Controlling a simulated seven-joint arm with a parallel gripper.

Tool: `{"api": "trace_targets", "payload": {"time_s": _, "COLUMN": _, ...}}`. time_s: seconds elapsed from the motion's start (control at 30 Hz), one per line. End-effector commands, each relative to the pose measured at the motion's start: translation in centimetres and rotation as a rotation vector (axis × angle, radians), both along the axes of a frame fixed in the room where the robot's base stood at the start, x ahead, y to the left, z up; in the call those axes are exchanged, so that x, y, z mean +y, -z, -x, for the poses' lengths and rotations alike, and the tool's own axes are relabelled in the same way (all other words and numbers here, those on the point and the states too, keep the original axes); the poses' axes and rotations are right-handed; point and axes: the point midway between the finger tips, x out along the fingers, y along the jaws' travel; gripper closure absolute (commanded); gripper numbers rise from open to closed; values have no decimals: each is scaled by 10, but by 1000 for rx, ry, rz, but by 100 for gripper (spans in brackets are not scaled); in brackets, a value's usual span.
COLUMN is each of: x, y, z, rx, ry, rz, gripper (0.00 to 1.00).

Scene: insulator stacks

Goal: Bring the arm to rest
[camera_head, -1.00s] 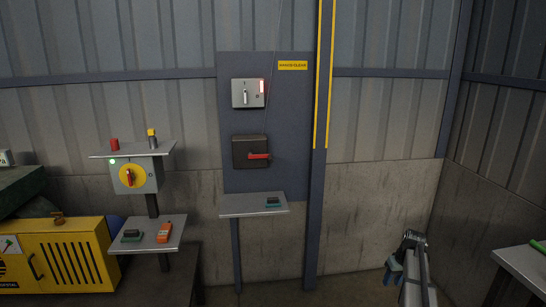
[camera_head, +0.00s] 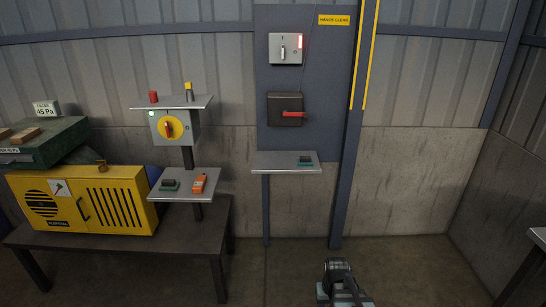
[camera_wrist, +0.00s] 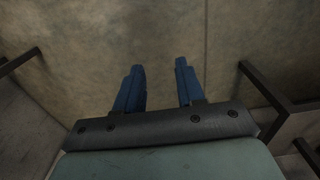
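My gripper (camera_wrist: 159,88) shows in the wrist view with its two blue fingers apart and nothing between them. Beyond the fingers is only bare concrete floor. In the head view the end of my arm (camera_head: 341,280) is low at the bottom edge, in front of the wall and right of the small shelf. The fingers are not clear in that view.
A yellow cabinet (camera_head: 130,206) stands on a dark table (camera_head: 184,243) at left. A rotary switch box (camera_head: 173,128) and small shelf (camera_head: 165,191) are beside it. A blue panel (camera_head: 325,75) carries two switch boxes above a shelf (camera_head: 261,163). A table edge (camera_head: 538,238) is at right.

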Motion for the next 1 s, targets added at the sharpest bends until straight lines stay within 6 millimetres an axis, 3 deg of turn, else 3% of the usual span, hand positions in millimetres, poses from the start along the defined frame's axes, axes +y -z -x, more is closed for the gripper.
{"api": "trace_targets", "payload": {"time_s": 0.1, "x": 18, "y": 3, "z": 22, "rx": 4, "ry": -8, "rz": 11, "gripper": 62}}
{"api": "trace_targets", "payload": {"time_s": 0.47, "x": 15, "y": 57, "z": 64, "rx": 117, "ry": -4, "rz": 10, "gripper": 62}}
{"api": "trace_targets", "payload": {"time_s": 1.0, "x": 15, "y": 155, "z": 192, "rx": 379, "ry": -3, "rz": 9, "gripper": 62}}
